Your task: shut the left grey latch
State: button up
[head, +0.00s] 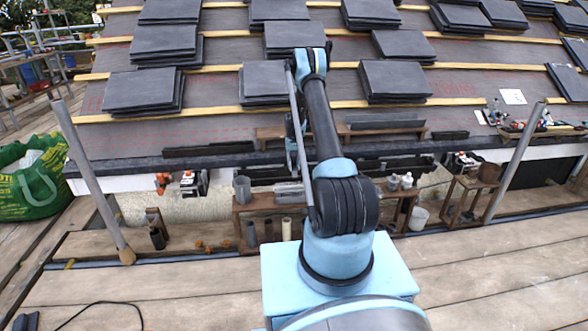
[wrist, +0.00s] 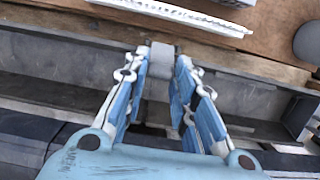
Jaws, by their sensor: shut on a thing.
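My gripper (wrist: 161,64) shows in the wrist view, its two blue fingers pointing away from the camera. It is shut on a small grey latch (wrist: 159,54), which sits between the fingertips at the edge of a long grey gutter-like channel (wrist: 60,72). The latch's lower part is hidden by the fingers and the shadow between them, and I cannot tell its angle. In the head view my arm reaches forward to the eave, and its links largely hide the gripper. I cannot make out the latch there.
The roof above the eave carries stacks of dark tiles (head: 143,88) on yellow battens. A wooden bench (head: 262,202) with a grey cup (head: 242,188) stands below the eave. Slanted poles (head: 92,178) rise at left and right. A green bag (head: 40,190) stands far left. The near planks are mostly clear.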

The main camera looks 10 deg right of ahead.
jog(key=shift+w+f+g, duration=0.3)
jog(key=shift+w+g, duration=0.25)
jog(key=shift+g, duration=0.35)
jog(key=o, duration=1.1)
jog(key=shift+c, duration=0.2)
jog(key=v, duration=1.1)
jog(key=shift+w+r, duration=0.25)
jog(key=shift+w, duration=0.2)
